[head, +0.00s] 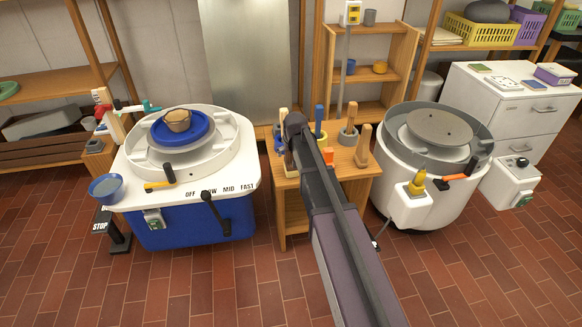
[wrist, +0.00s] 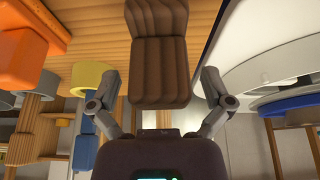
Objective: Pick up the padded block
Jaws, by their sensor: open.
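A dark brown block with rounded, padded-looking edges, which I take to be the padded block (wrist: 160,65), is in the upper middle of the wrist view. My gripper (wrist: 160,78) is open, with one finger on each side of the block's near end. Gaps show between both fingers and the block. In the head view my gripper (head: 291,132) is over the left part of the small wooden table (head: 352,176). My own arm hides most of that spot, and I cannot make out the block there.
An orange block (head: 328,156), a blue-handled tool in a yellow holder (head: 321,137) and a grey ring holder (head: 348,138) stand close by on the table. A blue potter's wheel (head: 180,222) is at left, a white one (head: 405,190) at right. Brick floor is open in front.

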